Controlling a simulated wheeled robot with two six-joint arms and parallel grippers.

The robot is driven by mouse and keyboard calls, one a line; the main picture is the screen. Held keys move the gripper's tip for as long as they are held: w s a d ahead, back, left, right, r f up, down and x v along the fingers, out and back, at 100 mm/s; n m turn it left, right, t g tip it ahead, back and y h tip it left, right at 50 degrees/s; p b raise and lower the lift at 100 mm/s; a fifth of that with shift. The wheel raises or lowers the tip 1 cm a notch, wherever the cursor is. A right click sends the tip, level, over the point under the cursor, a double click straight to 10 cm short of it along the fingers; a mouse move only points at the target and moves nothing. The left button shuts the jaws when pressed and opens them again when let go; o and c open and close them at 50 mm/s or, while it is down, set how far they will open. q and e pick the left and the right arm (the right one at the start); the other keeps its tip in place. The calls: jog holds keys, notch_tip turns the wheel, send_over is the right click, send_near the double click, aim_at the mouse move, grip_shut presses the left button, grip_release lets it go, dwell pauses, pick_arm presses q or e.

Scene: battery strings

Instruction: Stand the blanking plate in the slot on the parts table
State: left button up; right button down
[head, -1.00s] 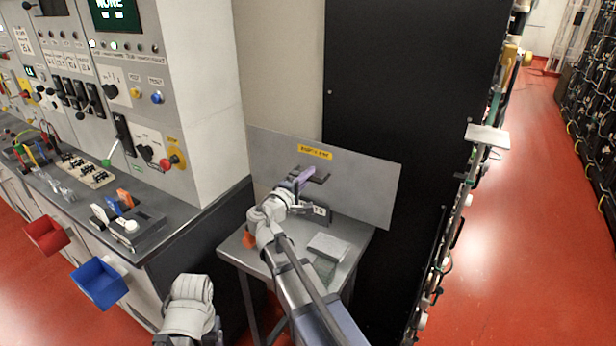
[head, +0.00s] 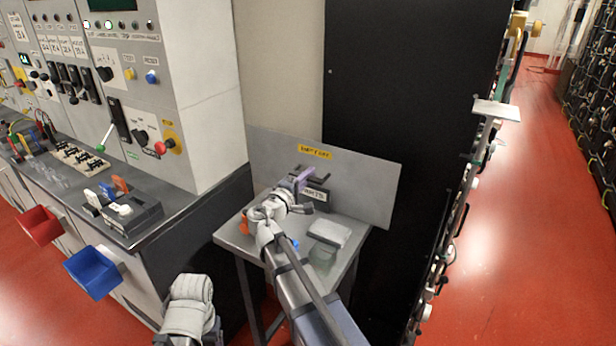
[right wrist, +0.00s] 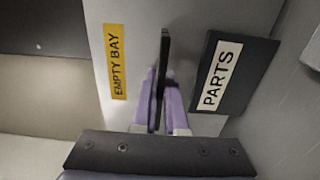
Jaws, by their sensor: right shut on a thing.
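My right gripper (head: 303,181) is over the back of the parts table (head: 232,236). In the right wrist view its purple fingers (right wrist: 161,104) are shut on the blanking plate (right wrist: 165,50), a thin dark plate seen nearly edge-on and sticking out past the fingertips. A dark block with a white PARTS label (right wrist: 222,75) is close to the right of the plate there; the label also shows in the head view (head: 315,195). I cannot make out the slot, or whether the plate touches the block. My left gripper is not in view.
A grey panel with a yellow EMPTY BAY label (head: 315,152) stands behind the table. A pale grey block (head: 330,233) lies on the table's right, and an orange item (head: 244,222) at its left. The control desk with red and blue bins (head: 93,272) is left.

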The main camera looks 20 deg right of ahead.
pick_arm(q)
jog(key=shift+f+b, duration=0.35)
pick_arm(e)
jog(key=shift+f, duration=0.3)
jog(key=c, duration=0.9)
grip_release()
jog(key=shift+v, duration=3.9)
jog(key=shift+s+f, duration=0.1)
